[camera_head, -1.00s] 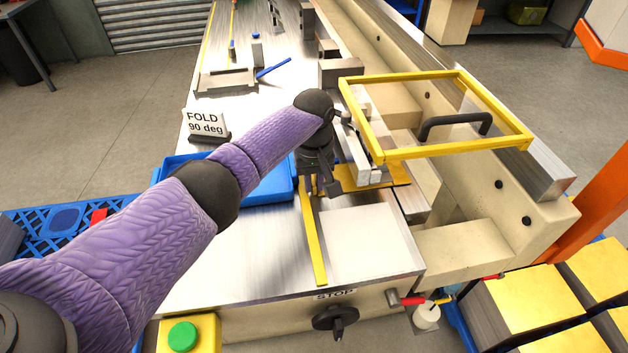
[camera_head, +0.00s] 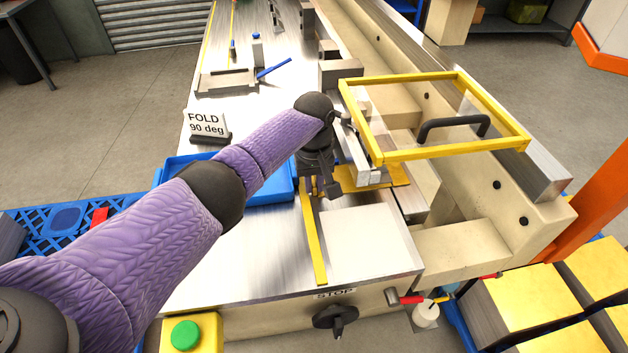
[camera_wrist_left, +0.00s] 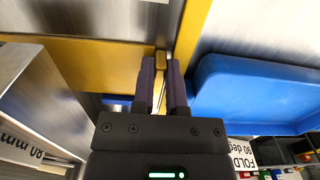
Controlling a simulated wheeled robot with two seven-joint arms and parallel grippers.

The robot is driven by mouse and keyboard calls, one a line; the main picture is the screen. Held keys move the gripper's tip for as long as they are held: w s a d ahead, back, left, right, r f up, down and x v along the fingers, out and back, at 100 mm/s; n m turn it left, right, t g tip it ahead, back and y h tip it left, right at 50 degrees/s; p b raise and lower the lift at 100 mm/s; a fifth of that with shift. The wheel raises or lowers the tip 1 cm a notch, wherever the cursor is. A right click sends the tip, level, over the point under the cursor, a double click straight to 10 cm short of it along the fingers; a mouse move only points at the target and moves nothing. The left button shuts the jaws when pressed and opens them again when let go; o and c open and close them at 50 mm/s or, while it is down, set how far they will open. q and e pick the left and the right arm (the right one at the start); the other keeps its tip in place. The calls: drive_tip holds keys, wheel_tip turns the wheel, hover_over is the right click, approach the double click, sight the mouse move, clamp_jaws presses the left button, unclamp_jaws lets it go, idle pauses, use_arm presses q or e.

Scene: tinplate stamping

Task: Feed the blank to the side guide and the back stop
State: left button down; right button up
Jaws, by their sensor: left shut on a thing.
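The gold blank (camera_head: 395,174) lies flat at the die opening, partly under the yellow-framed clear guard. Its gold sheet also shows in the left wrist view (camera_wrist_left: 95,52), running left from the fingers. My left gripper (camera_head: 316,188) is shut on the blank's edge; in the wrist view its two dark fingers (camera_wrist_left: 163,75) close on a gold edge. The yellow strip (camera_head: 317,250), which looks like the side guide, runs along the table just beside the gripper; I cannot tell whether the blank touches it. I cannot make out the back stop. The right gripper is not in view.
The guard (camera_head: 450,152) with its black handle overhangs the blank. A blue tray (camera_head: 272,192) sits left of the gripper. A STOP label and dark knob (camera_head: 335,317) are on the front face. A green button (camera_head: 185,335) stands at front left. Gold stacks (camera_head: 520,300) lie at right.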

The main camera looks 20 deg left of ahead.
use_arm(q)
drive_tip(key=shift+p, duration=0.35)
idle(0.6)
drive_tip(key=shift+r, duration=0.1)
drive_tip(key=shift+a, duration=0.1)
drive_tip(key=shift+w, duration=0.1)
idle(0.5)
idle(0.3)
drive_tip(key=shift+a+p, duration=0.25)
drive_tip(key=shift+p, duration=0.3)
idle(0.6)
drive_tip(key=shift+p, duration=0.3)
idle(0.4)
